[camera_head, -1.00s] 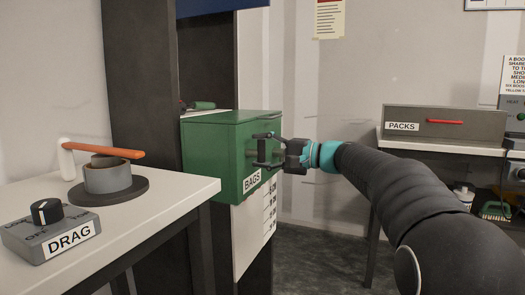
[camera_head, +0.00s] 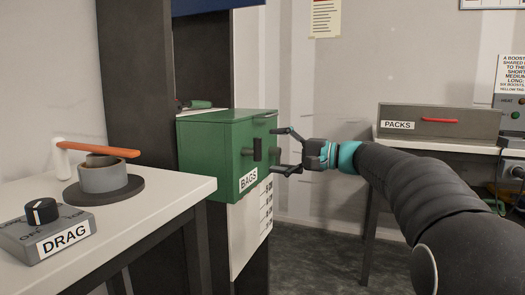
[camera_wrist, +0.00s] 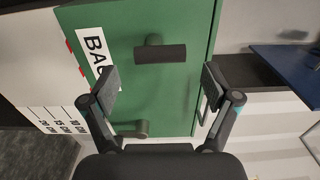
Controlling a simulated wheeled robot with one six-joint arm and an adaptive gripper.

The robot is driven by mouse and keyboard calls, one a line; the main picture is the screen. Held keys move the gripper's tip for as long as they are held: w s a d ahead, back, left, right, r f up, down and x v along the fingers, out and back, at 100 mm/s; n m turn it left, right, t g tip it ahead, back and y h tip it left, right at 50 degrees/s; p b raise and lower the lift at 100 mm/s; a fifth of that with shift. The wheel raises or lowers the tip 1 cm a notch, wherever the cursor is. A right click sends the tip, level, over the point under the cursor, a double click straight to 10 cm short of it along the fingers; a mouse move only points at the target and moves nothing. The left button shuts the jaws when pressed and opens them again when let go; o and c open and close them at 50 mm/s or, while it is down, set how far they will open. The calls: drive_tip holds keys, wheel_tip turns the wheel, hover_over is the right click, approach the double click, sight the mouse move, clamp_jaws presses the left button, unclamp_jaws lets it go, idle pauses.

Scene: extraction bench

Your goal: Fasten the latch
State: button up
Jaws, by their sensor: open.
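The green box labelled BAGS (camera_head: 215,150) stands on a dark frame in the middle of the head view. On its front is a dark bar on a short post (camera_head: 258,148), which also shows in the wrist view (camera_wrist: 160,54). A small grey-green knob (camera_wrist: 141,129) sticks out of the same face. I cannot tell which of these parts is the latch. My gripper (camera_head: 279,149) is open and empty, just right of the bar and facing the box. In the wrist view its spread fingers (camera_wrist: 161,88) have the bar ahead between them, apart from it.
A white table (camera_head: 150,205) at the left holds a DRAG control box (camera_head: 45,233) and a grey cup (camera_head: 103,174) beneath an orange lever (camera_head: 97,148). A grey PACKS box (camera_head: 440,122) stands on a bench at the right. Floor between is clear.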

drive_tip(key=v, duration=0.7)
drive_tip(key=shift+a, duration=0.1)
wheel_tip(320, 180, down, 11)
drive_tip(key=d+m+h, duration=0.2)
drive_tip(key=h, duration=0.2)
drive_tip(key=s+d+f+g+h, duration=0.2)
drive_tip(key=s+f+h, duration=0.3)
drive_tip(key=s+f, duration=0.45)
drive_tip(key=s+d+f+n+h, duration=0.1)
drive_tip(key=s+n+h, duration=0.1)
drive_tip(key=s, duration=0.6)
drive_tip(key=s+d+f+n+t+h+p, duration=0.1)
drive_tip(key=s+f+n+h, duration=0.1)
drive_tip(key=s, duration=0.6)
drive_tip(key=s+d+f+n+h+p, duration=0.1)
drive_tip(key=s+h, duration=0.3)
drive_tip(key=s, duration=0.5)
drive_tip(key=shift+d+f+n, duration=0.6)
drive_tip(key=shift+f, duration=0.1)
